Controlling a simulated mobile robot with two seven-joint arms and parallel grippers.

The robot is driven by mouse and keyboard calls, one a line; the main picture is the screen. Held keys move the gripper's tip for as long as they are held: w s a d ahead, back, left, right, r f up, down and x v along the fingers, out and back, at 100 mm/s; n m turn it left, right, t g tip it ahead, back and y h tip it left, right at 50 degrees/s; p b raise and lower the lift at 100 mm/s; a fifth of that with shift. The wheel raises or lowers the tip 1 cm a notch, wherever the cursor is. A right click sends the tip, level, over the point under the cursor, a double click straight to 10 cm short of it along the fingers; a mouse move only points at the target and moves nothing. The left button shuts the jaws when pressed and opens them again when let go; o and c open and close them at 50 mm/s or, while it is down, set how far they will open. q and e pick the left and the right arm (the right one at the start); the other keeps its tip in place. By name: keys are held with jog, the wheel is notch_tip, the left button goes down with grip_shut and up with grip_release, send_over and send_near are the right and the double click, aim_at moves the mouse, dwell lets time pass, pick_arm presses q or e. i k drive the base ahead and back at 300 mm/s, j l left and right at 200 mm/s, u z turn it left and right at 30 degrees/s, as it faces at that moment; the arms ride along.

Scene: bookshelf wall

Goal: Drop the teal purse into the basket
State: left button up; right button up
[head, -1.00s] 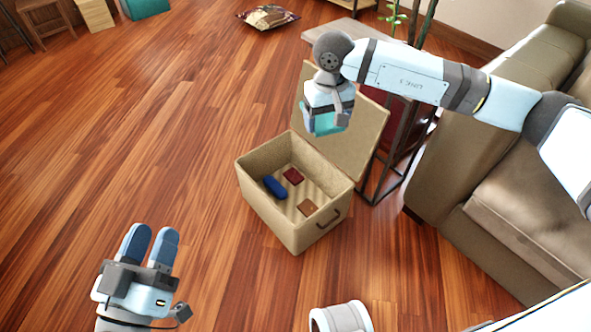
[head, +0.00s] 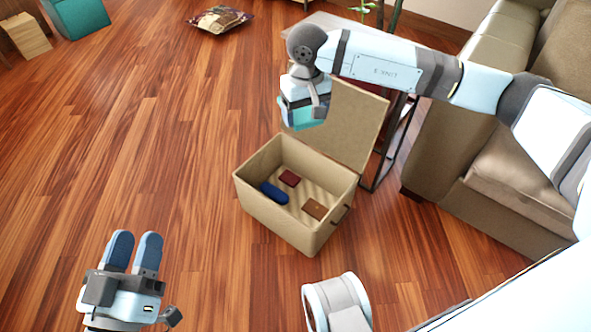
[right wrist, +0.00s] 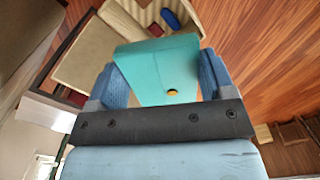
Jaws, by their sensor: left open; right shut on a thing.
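The teal purse (head: 306,112) is in my right gripper (head: 300,108), above the back edge of the basket in the head view. In the right wrist view the purse (right wrist: 158,68), with a small yellow clasp, sits between the two blue fingers of my right gripper (right wrist: 165,80). The basket (head: 268,212) is a tan box on the floor with its lid (head: 350,120) raised at the back. Inside lie a blue item (head: 273,193), a dark red item (head: 289,178) and a brown item (head: 314,209). My left gripper (head: 133,250) is open and empty, over the floor at lower left.
A tan sofa (head: 510,185) stands to the right of the basket, with a dark-framed side table (head: 392,150) behind the lid. A teal box (head: 77,14) and a patterned cushion (head: 219,19) lie far back. The floor at left is clear.

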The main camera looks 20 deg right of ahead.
aim_at(297, 201)
jog(key=i+j+z, duration=0.2)
jog(key=i, duration=0.25)
jog(key=i+j+z, duration=0.15)
jog(key=i+j, duration=0.2)
jog(key=i+l, duration=0.1)
jog(key=i, duration=0.2)
jog(key=z, duration=0.05)
